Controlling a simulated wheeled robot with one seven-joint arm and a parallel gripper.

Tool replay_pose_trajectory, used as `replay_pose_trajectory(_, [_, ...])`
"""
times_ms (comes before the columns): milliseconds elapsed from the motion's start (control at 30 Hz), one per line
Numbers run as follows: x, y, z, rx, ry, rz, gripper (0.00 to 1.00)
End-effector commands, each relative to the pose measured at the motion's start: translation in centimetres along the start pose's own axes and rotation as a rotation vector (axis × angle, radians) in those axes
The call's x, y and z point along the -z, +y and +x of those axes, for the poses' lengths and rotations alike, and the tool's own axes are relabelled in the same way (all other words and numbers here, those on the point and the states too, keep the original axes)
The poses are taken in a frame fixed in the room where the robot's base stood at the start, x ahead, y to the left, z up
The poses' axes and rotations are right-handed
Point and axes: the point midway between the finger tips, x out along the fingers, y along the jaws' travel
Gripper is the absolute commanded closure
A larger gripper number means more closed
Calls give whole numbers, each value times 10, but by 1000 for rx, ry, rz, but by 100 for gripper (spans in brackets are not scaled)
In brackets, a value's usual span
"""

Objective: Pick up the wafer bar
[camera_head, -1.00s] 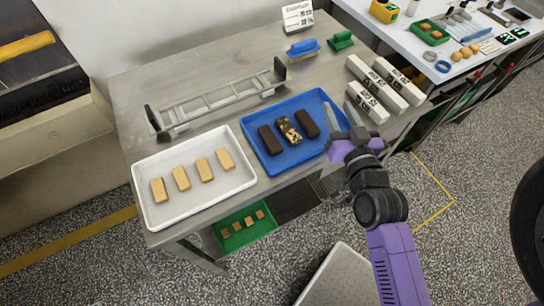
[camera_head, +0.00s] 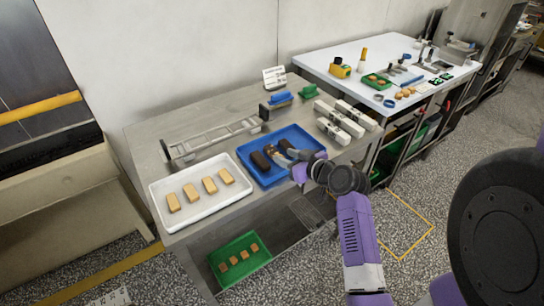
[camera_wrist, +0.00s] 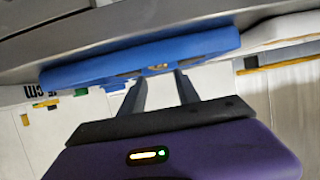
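Several plain tan bars, which look like wafer bars (camera_head: 209,185), lie in a row in the white tray (camera_head: 226,205). The blue tray (camera_head: 256,178) to its right holds dark-coated bars (camera_head: 260,160) and a patchy brown-and-tan bar (camera_head: 272,154), partly hidden by my gripper. My gripper (camera_head: 282,153) reaches over the blue tray's right side, its fingertips near the patchy bar. In the wrist view the two fingers (camera_wrist: 158,86) stand apart with nothing visibly between them, pointing at the blue tray (camera_wrist: 140,60), seen nearly edge-on. Contact with a bar cannot be told.
A metal rack (camera_head: 213,137) stands behind the trays. White labelled boxes (camera_head: 340,121) lie right of the blue tray. Blue (camera_head: 280,98) and green (camera_head: 308,91) brushes and a sign (camera_head: 274,77) are at the back. A green tray (camera_head: 240,259) sits below.

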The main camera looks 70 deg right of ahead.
Motion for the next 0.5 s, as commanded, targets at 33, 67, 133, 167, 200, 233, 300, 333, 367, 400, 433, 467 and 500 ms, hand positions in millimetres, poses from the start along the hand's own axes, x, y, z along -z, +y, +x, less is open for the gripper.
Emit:
replay_pose_trajectory(33, [1,0,5,1,-1,0,62])
replay_pose_trajectory(67, [1,0,8,1,-1,0,62])
replay_pose_trajectory(133, [2,0,14,-1,0,0,62])
replay_pose_trajectory(167, [2,0,17,0,-1,0,62])
replay_pose_trajectory(200, [2,0,21,0,-1,0,62])
replay_pose_trajectory(233, [2,0,25,-1,-2,1,62])
replay_pose_trajectory(300, [2,0,35,-1,-1,0,62])
replay_pose_trajectory(333, [2,0,39,-1,-1,0,62])
replay_pose_trajectory(367, [2,-1,43,-1,-2,-1,62])
replay_pose_trajectory(400, [1,0,49,-1,-1,-1,62])
replay_pose_trajectory(433, [1,0,52,-1,0,-1,62])
replay_pose_trajectory(467, [1,-1,55,-1,-1,0,62])
replay_pose_trajectory(500, [0,0,58,-2,-1,0,62])
